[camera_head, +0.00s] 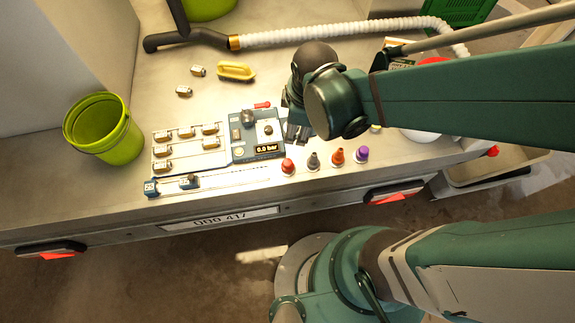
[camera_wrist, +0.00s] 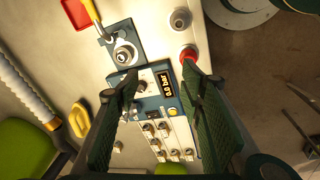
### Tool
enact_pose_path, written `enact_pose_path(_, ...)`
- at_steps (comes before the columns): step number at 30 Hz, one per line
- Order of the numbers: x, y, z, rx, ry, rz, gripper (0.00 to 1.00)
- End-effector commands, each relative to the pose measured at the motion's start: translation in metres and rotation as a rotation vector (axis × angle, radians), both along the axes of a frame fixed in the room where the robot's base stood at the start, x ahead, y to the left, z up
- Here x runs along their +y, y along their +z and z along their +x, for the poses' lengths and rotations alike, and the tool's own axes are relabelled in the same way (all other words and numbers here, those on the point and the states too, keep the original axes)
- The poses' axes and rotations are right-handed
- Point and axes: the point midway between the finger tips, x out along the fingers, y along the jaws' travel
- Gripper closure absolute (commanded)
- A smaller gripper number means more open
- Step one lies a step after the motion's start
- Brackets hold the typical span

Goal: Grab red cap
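The red cap (camera_head: 288,166) stands at the front of the bench, leftmost in a row with a grey cap (camera_head: 313,160), an orange cap (camera_head: 337,157) and a purple cap (camera_head: 361,154). In the wrist view the red cap (camera_wrist: 188,52) shows just beyond the tip of the right finger, with the grey cap (camera_wrist: 180,18) above it. My gripper (camera_head: 297,132) is behind the red cap, beside the gauge panel. In the wrist view my gripper (camera_wrist: 160,78) is open, its fingers wide apart with nothing held between them.
The panel (camera_head: 243,143) with a "0.0 bar" display stands left of my gripper. The bench's front edge is close to the caps.

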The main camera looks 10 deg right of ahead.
Motion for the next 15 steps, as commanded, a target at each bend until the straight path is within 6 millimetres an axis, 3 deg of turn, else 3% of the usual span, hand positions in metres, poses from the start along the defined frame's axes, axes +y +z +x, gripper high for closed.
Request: enact_pose_path(15, 0.028, -0.071, -0.026, 0.128, 0.403, -0.073, 0.61)
